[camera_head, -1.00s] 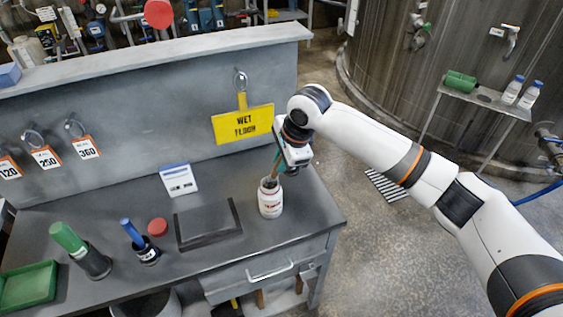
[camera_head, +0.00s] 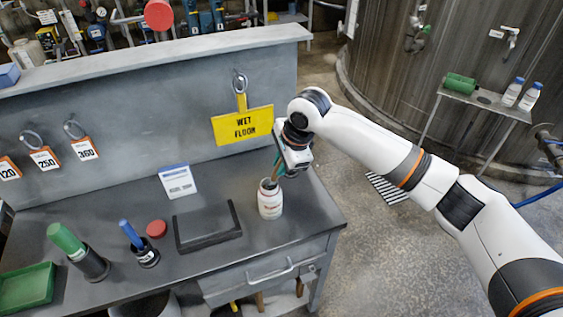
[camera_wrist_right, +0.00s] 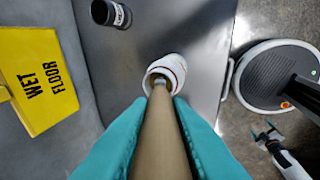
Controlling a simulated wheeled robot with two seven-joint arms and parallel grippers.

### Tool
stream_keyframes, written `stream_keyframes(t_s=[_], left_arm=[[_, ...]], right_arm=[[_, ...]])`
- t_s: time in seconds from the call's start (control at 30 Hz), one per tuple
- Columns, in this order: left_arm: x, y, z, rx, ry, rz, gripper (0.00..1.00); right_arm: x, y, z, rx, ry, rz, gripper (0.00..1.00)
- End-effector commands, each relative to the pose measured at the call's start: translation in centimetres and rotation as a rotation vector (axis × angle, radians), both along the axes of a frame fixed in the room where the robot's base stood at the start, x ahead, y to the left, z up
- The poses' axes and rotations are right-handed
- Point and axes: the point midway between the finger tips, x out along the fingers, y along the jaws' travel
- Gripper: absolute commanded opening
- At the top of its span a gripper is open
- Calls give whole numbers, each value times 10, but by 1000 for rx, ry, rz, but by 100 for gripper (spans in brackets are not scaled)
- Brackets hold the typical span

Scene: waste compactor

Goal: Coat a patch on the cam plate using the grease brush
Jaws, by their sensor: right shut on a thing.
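My right gripper (camera_wrist_right: 160,150) is shut on a tan handle (camera_wrist_right: 162,145), likely the grease brush's. The handle runs down into the mouth of a white jar (camera_head: 270,203), which also shows in the right wrist view (camera_wrist_right: 170,68). The brush's lower end is hidden in the jar. In the head view the gripper is above the jar, at the bench's right side. A dark square plate with raised edges (camera_head: 207,243), possibly the cam plate, lies left of the jar. My left gripper (camera_wrist_right: 264,131) shows small in the right wrist view, its teal fingers apart and empty.
A white card (camera_head: 178,182) stands behind the dark plate. A red disc (camera_head: 156,229), a blue-handled tool (camera_head: 131,233), a green-handled tool (camera_head: 67,242) and a green tray (camera_head: 27,286) are further left. A black cup (camera_wrist_right: 110,14) stands near the jar. A yellow sign (camera_head: 243,125) hangs behind.

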Motion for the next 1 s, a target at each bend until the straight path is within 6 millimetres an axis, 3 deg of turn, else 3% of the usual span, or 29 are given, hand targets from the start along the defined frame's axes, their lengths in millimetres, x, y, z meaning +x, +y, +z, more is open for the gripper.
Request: stream_keyframes(t_s=[1.0], left_arm=[[-1, 2, 0, 2, 3, 1, 85]], right_arm=[[0, 0, -9, 0, 1, 0, 0]])
